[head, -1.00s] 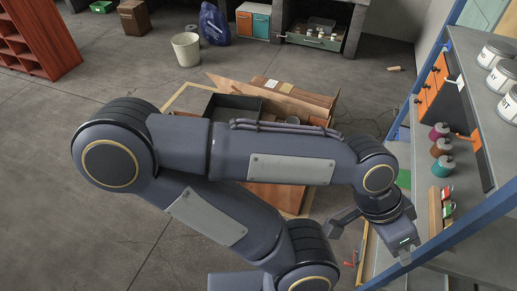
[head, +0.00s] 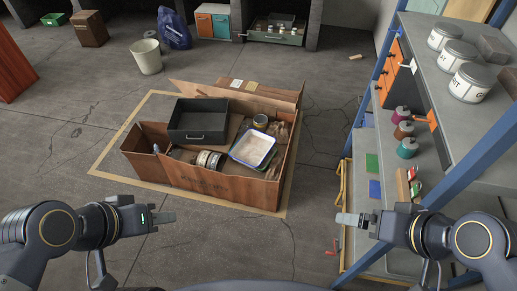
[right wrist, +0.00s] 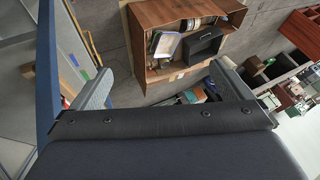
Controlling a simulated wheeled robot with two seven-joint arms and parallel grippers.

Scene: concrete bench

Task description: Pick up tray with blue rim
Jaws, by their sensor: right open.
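The tray with the blue rim (head: 253,149) has a pale inside and lies tilted in the right part of a wooden crate (head: 222,189) on the floor. It also shows in the right wrist view as a pale tray (right wrist: 166,44), small, between the fingers and well beyond them. My left gripper (head: 150,210) is open and empty, in front of the crate at the left. My right gripper (head: 347,218) is open and empty, to the right of the crate. In the right wrist view its two fingers (right wrist: 162,88) stand wide apart. Neither gripper touches the tray.
A black metal box (head: 198,121) sits at the crate's left back. Reels (head: 209,160) and a can (head: 260,121) are near the tray. A shelf rack with a blue post (head: 480,150) stands close at the right. The floor before the crate is clear.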

